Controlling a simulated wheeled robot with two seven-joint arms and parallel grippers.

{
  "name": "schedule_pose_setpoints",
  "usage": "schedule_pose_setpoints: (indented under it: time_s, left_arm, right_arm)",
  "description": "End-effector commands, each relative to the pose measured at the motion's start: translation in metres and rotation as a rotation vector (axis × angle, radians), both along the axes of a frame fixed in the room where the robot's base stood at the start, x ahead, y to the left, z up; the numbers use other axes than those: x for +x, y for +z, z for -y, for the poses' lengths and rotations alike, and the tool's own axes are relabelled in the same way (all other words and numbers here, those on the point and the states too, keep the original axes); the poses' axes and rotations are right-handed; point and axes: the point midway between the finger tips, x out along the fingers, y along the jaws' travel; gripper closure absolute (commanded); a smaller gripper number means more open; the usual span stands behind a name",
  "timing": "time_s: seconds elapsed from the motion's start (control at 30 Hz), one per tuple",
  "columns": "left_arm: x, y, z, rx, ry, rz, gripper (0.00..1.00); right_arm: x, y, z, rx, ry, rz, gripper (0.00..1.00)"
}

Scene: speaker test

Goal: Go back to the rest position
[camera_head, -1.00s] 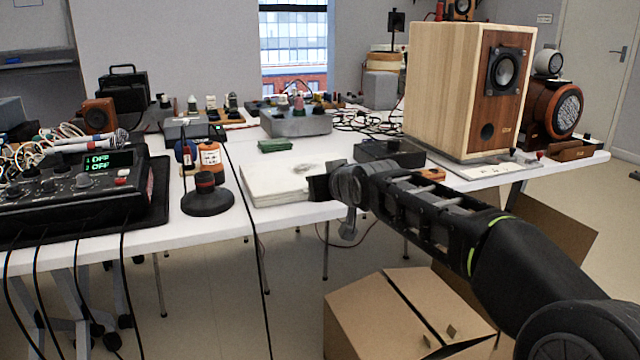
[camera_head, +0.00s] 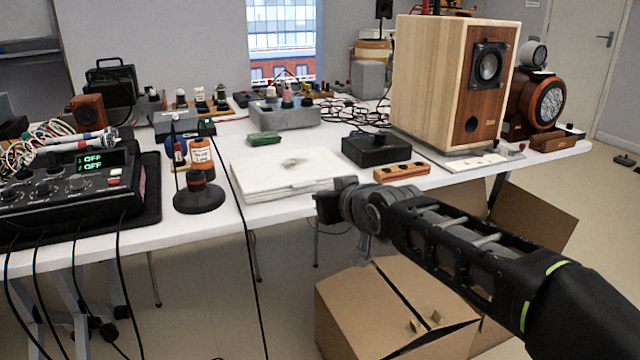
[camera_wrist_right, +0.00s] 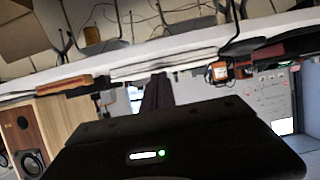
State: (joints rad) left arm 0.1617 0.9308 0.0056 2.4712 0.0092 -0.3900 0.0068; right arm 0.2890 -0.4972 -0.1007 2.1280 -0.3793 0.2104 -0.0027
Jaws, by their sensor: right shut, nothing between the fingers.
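My right arm reaches in from the lower right in the head view. Its gripper (camera_head: 328,207) is shut and empty, just off the table's front edge, near the front right corner of a stack of white sheets (camera_head: 262,180). In the right wrist view, which looks upside down, the dark shut fingers (camera_wrist_right: 157,95) point toward the table edge. My left gripper and arm are not in view.
The white table (camera_head: 215,222) holds a wooden speaker (camera_head: 432,85), a black box (camera_head: 378,149), a wooden block with knobs (camera_head: 402,171), a mixer (camera_head: 65,190) and a round black stand (camera_head: 199,195).

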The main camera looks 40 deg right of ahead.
Motion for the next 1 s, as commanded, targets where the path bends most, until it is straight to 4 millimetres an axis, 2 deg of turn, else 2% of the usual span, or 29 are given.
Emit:
schedule_pose_setpoints:
  time_s: [0.67,0.77,0.87,0.97,1.0]
  left_arm:
    - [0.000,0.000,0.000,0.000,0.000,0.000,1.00]
    - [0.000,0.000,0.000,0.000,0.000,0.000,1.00]
    - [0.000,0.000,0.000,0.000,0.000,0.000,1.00]
    - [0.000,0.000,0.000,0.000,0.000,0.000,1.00]
    - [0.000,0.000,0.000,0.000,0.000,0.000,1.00]
  right_arm:
    - [0.000,-0.004,-0.002,0.003,0.004,-0.003,1.00]
    - [0.009,-0.018,-0.009,0.018,0.020,-0.023,1.00]
    - [0.026,-0.049,-0.024,0.048,0.052,-0.063,1.00]
    - [0.046,-0.097,-0.049,0.097,0.098,-0.126,1.00]
    - [0.054,-0.121,-0.063,0.120,0.120,-0.157,1.00]
